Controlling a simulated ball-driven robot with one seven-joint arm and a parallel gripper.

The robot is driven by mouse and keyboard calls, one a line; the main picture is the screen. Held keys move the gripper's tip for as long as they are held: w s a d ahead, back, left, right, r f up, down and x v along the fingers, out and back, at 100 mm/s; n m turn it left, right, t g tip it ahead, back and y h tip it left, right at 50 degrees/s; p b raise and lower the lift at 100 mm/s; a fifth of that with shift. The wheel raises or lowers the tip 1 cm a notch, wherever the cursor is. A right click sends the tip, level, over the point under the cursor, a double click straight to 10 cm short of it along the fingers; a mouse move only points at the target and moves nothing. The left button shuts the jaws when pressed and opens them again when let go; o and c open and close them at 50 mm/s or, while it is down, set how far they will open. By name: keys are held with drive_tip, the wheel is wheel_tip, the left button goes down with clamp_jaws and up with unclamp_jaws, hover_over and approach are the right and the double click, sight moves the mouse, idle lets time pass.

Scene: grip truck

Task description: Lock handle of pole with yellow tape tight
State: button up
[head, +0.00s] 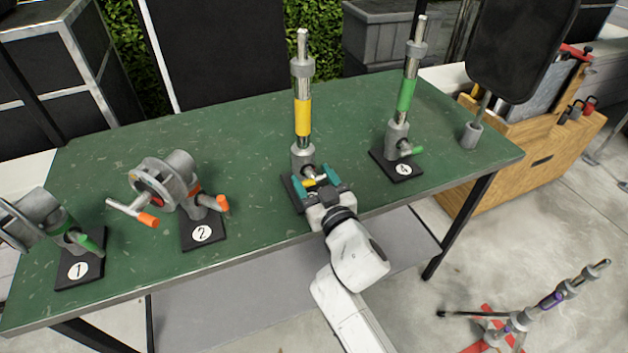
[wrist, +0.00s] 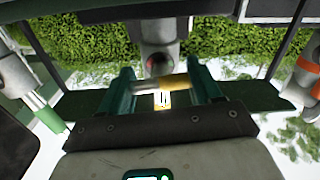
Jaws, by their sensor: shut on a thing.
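The pole with yellow tape (head: 303,115) stands upright on a dark base at the table's front middle. Its lock handle (head: 310,183), a short bar with a yellow end, sticks out low on the pole toward me. My gripper (head: 314,177) reaches in from the front, with one teal finger on each side of the handle. In the wrist view, the handle (wrist: 173,82) lies crosswise between the fingers (wrist: 160,80), and the gripper is shut on it. The wrist view looks inverted. The gripper partly hides the base and its number.
A green-taped pole (head: 406,95) on base 4 stands to the right on the green table (head: 240,130). Orange-handled clamp hardware (head: 175,180) on base 2 and a green-handled piece (head: 80,240) on base 1 stand to the left. The table's middle back is clear.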

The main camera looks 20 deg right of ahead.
idle(0.3)
drive_tip(key=o, duration=1.1)
drive_tip(key=shift+c, duration=0.2)
drive_tip(key=shift+s, duration=0.1)
drive_tip(key=s+b, duration=0.2)
drive_tip(key=s, duration=0.8)
drive_tip(key=shift+s, duration=0.3)
